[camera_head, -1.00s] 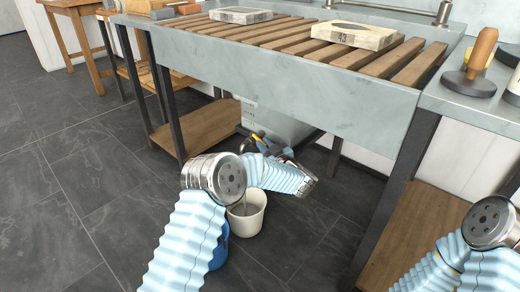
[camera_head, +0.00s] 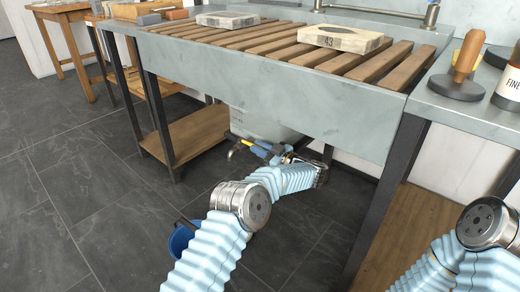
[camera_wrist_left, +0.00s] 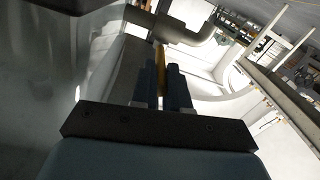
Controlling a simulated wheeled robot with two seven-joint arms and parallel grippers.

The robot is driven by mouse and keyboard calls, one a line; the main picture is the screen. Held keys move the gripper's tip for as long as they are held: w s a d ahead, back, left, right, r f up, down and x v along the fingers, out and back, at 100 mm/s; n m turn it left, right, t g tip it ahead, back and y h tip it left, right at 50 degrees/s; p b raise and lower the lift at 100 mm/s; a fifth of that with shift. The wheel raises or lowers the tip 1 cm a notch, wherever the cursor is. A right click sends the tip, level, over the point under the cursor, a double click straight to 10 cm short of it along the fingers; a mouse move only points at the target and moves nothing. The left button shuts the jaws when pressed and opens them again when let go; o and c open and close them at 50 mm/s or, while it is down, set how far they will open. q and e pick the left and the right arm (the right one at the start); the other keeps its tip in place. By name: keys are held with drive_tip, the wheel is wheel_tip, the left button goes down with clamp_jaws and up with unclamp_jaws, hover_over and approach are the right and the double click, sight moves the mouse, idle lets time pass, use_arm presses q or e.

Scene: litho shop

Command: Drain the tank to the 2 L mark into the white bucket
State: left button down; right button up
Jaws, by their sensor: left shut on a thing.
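The pale tank (camera_head: 268,130) stands under the slatted sink; its marks and liquid level cannot be read. A metal tap spout (camera_head: 235,150) points out from its front, with a yellow lever (camera_head: 260,150) beside it. My left gripper (camera_head: 266,152) is shut on this lever, its blue fingers on either side. The white bucket is hidden behind my left arm in the head view. My right gripper is out of view; only part of its arm shows.
A blue bucket (camera_head: 181,239) stands on the dark floor, partly behind my left arm. The sink's dark legs and a low wooden shelf (camera_head: 195,136) flank the tank. Stone blocks (camera_head: 342,38) lie on the slats above. Floor at the left is clear.

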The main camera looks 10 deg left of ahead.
use_arm(q)
drive_tip(key=c, duration=1.1)
unclamp_jaws()
drive_tip(key=v, duration=1.3)
drive_tip(key=shift+s+d+p, duration=0.2)
drive_tip(key=shift+d+p, duration=0.15)
drive_tip(key=shift+p, duration=0.05)
